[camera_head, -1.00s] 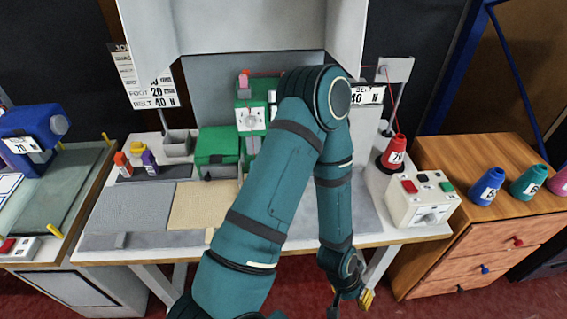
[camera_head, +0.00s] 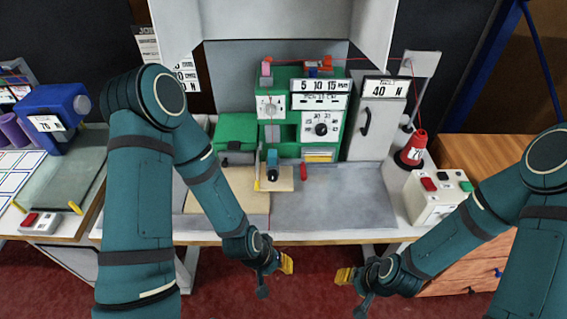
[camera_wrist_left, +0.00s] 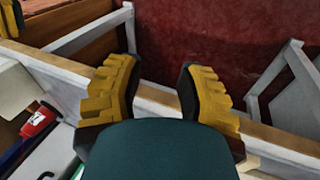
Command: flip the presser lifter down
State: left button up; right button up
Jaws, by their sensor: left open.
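The green sewing machine (camera_head: 284,125) stands at the back of the bench, with dials and a number panel on its front. Below its head, a dark and blue presser part (camera_head: 272,165) sits over a small tan plate. A small red lever-like piece (camera_head: 304,172) is just right of it; I cannot tell for sure whether this is the presser lifter. My left gripper (camera_head: 286,263) is in front of and below the bench edge, away from the machine. In the left wrist view it is open and empty (camera_wrist_left: 160,80). My right gripper (camera_head: 345,276) is also low before the bench; its jaws are too small to read.
A red thread cone (camera_head: 413,147) and a white button box (camera_head: 438,196) stand at the bench's right. A grey panel (camera_head: 335,200) and a tan panel (camera_head: 228,195) cover the worktop. A white hood (camera_head: 275,30) overhangs the machine. A blue machine (camera_head: 52,118) stands at left.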

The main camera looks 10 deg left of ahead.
aim_at(295, 162)
jog(key=u, duration=0.4)
jog(key=i+j, duration=0.25)
jog(key=j, duration=0.25)
jog(key=z, duration=1.55)
